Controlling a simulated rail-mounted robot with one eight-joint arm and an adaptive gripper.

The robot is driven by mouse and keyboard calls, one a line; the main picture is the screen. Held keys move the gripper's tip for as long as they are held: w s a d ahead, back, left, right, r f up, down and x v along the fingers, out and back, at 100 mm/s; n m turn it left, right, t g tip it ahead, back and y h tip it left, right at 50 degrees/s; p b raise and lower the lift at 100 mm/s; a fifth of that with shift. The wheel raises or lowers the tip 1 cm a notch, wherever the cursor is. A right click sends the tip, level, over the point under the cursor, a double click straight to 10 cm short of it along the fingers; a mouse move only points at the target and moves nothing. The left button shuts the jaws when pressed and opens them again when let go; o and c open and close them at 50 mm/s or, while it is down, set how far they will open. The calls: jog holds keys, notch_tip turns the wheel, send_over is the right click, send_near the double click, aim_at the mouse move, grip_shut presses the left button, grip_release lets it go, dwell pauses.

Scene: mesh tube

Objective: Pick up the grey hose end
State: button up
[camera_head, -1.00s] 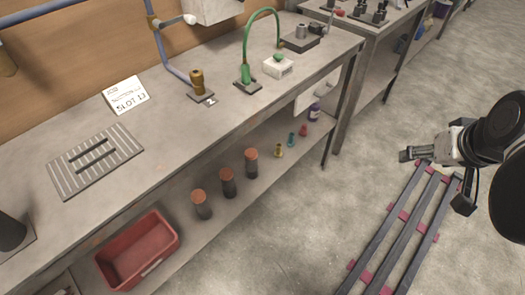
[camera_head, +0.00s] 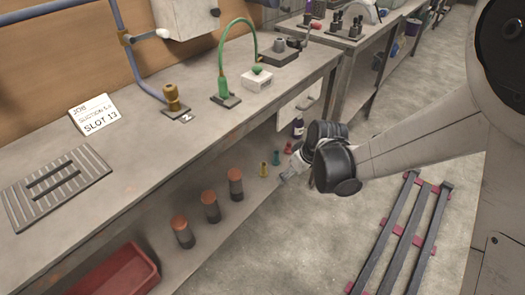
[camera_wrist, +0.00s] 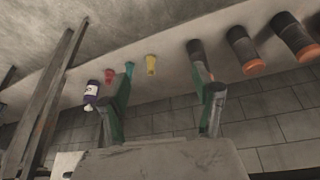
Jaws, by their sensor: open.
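I cannot tell for sure which thing is the grey hose end. Dark grey cylinders with orange tops stand in a row on the lower shelf, a near one (camera_head: 184,238), a middle one (camera_head: 211,209) and a far one (camera_head: 236,187). In the wrist view they show upside down, the far one (camera_wrist: 197,55) partly behind the right finger.
Small yellow (camera_head: 263,169), teal (camera_head: 276,157) and red (camera_head: 288,147) pieces and a purple bottle (camera_head: 298,128) stand farther along the shelf. A red bin (camera_head: 118,275) is at its near end. The bench (camera_head: 130,165) overhangs the shelf. Dark rails (camera_head: 392,235) lie on the open floor.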

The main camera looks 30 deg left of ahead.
aim_at(240, 179)
jog(key=s+a+f+n+g+b, duration=0.1)
jog(key=s+a+f+n+b, duration=0.2)
jog(key=a+f, duration=0.75)
jog(key=a, duration=0.3)
jog(key=w+a+f+b, duration=0.1)
jog(key=a, duration=0.2)
jog(key=a+f, duration=0.1)
jog(key=a, duration=0.1)
jog(key=shift+w+a, duration=0.25)
jog(key=shift+a, duration=0.15)
jog(key=b+x, duration=0.1)
jog(key=x, duration=0.1)
jog(key=b+x, duration=0.1)
jog(key=x, duration=0.2)
jog(key=shift+a, duration=0.35)
jog(key=shift+c, duration=0.2)
jog(key=c, duration=1.3)
